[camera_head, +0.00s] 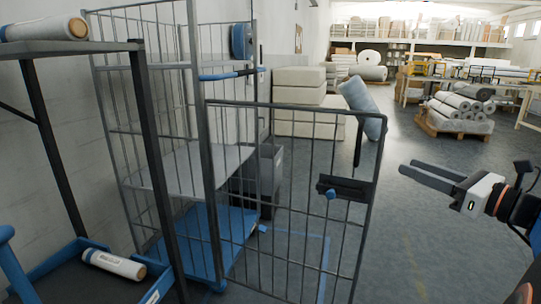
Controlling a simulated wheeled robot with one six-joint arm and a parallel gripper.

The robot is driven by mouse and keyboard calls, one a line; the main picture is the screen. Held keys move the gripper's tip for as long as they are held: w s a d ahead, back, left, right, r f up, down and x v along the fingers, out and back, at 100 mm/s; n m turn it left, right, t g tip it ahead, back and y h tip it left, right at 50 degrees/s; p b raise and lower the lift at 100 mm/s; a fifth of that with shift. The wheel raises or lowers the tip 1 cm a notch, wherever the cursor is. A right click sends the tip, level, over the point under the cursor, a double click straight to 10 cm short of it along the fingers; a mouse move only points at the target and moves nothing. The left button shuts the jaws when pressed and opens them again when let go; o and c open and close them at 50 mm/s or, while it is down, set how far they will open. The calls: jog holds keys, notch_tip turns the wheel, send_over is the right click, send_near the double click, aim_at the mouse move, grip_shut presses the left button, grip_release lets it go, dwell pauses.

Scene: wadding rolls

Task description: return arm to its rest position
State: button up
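My gripper (407,167) is at the right of the head view, held in the air with its two dark fingers pointing left. A narrow gap shows between the fingers, and nothing is seen in it. The fingers are to the right of the cage trolley's open gate (311,189) and apart from it in the picture. The rest of my arm runs off the right edge and is mostly hidden.
The tall wire cage trolley (208,150) has a blue base (205,245). A dark-framed rack (150,140) at left holds a white roll (45,28) on top and another roll (113,264) low down. A pallet of rolls (458,110) stands behind. Open floor (420,250) lies at right.

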jog(key=s+a+f+n+g, duration=0.4)
jog(key=a+f+n+g, duration=0.4)
jog(key=a+f+n, duration=0.4)
jog(key=s+d+f+n+g+h, duration=0.3)
jog(key=s+f+n+h, duration=0.5)
jog(key=n, duration=1)
notch_tip(320, 180, down, 3)
jog(key=shift+s+r, duration=0.15)
jog(key=shift+s, duration=0.45)
jog(key=shift+a, duration=0.15)
